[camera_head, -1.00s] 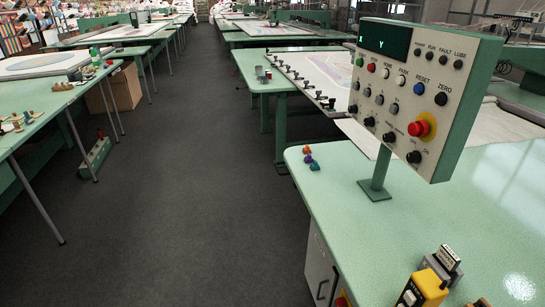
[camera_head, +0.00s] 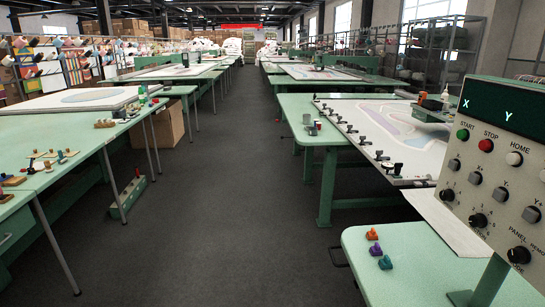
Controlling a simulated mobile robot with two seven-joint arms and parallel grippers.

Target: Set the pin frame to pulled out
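The pin frame (camera_head: 350,128) lies on a green table right of the aisle. It is a long bar with several dark clamps or pins along the near-left edge of a white cloth (camera_head: 385,120) with a coloured pattern. Its right end is close to the control panel (camera_head: 495,165) at the right edge of the view. From here I cannot tell whether the frame is pushed in or pulled out. Neither of my grippers is in view.
A green worktop (camera_head: 410,260) with small coloured pieces (camera_head: 378,248) is at lower right. The grey aisle floor (camera_head: 240,200) between is clear.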

